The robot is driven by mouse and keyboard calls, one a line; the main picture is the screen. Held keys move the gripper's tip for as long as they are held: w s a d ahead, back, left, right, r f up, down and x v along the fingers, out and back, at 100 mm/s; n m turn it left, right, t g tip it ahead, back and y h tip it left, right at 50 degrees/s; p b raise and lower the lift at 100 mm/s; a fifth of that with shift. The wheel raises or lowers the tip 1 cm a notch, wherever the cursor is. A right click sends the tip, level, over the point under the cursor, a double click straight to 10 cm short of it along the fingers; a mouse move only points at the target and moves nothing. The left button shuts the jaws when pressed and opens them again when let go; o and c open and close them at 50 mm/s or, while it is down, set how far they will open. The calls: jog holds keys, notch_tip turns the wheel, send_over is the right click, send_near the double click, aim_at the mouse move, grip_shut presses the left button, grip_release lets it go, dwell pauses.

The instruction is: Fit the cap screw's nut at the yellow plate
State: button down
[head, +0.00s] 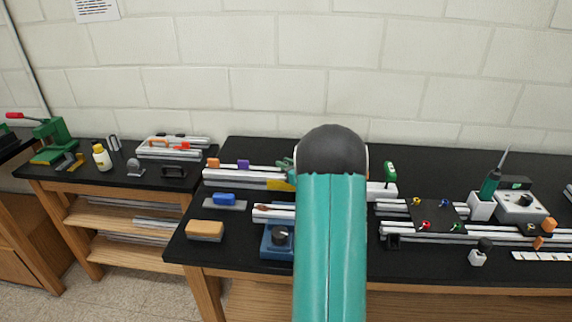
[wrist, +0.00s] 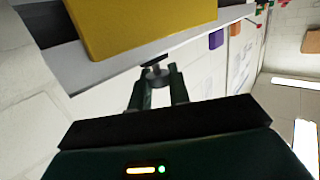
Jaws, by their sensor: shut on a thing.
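The yellow plate (wrist: 140,22) fills the upper part of the wrist view, against a pale aluminium extrusion (wrist: 105,72). In the head view, a part of the yellow plate (head: 281,186) shows left of my arm, on the rear rail. My gripper (wrist: 157,78) is shut on a small grey metal piece (wrist: 156,71), which looks like the nut. A dark flat part lies just beyond it, close to the extrusion's edge; I cannot tell whether they touch. The cap screw cannot be made out. My arm hides most of the work spot in the head view.
Orange (head: 213,163) and purple (head: 243,164) blocks sit on the rear rail. A blue-based device (head: 277,242) and a tan block (head: 205,230) stand in front. Rails with a dark plate (head: 437,216) lie right of my arm. A white wall stands behind.

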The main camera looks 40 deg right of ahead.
jog(key=shift+f, duration=0.15)
jog(key=shift+f, duration=0.35)
jog(key=shift+f, duration=0.15)
jog(key=c, duration=1.2)
grip_release()
jog(key=shift+c, duration=0.2)
